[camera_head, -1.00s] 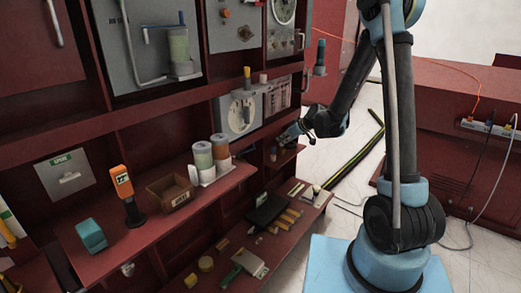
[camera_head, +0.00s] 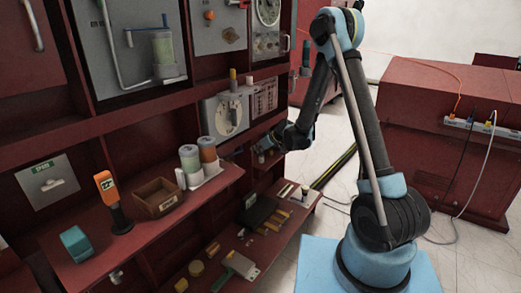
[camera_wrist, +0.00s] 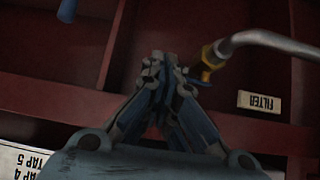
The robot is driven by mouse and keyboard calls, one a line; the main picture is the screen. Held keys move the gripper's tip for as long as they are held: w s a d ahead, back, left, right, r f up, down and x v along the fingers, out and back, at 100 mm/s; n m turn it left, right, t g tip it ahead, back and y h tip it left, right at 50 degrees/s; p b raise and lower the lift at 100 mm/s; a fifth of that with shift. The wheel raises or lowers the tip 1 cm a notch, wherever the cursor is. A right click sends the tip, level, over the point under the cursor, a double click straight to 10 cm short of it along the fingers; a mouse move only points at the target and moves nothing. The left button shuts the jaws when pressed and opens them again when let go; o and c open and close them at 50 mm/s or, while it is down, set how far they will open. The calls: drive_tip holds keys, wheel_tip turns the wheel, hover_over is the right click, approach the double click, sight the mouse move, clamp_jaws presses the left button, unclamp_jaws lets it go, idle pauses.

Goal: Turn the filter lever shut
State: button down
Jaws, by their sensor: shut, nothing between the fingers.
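The filter lever is a small yellow-orange valve piece (camera_wrist: 208,62) at the end of a bent grey pipe (camera_wrist: 262,40) in the wrist view. An upside-down label reading FILTER (camera_wrist: 259,102) is on the red panel beside it. My gripper (camera_wrist: 158,68) is shut and empty, its fingertips just left of the yellow piece. I cannot tell whether they touch it. In the head view my gripper (camera_head: 264,146) is at the small low bay right of the shelf, and the lever cannot be made out there.
A shelf (camera_head: 150,235) holds an open box (camera_head: 157,198) and two canisters (camera_head: 199,160) left of my gripper. A lower shelf (camera_head: 285,232) carries a black case (camera_head: 256,211) and small parts. A TAP label (camera_wrist: 22,160) shows in the wrist view. Open floor lies to the right.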

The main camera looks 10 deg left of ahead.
drive_tip(key=shift+w+a+f, duration=0.2)
drive_tip(key=shift+w+a, duration=0.2)
drive_tip(key=shift+a, duration=0.4)
drive_tip(key=shift+w+a+f, duration=0.2)
drive_tip(key=shift+w+a, duration=0.15)
drive_tip(key=shift+a, duration=0.5)
drive_tip(key=shift+w+a+f, duration=0.2)
drive_tip(key=shift+w+a, duration=0.2)
drive_tip(key=shift+a, duration=0.4)
drive_tip(key=shift+w, duration=0.1)
drive_tip(key=shift+w+a, duration=0.35)
drive_tip(key=shift+w, duration=0.1)
drive_tip(key=shift+d, duration=0.1)
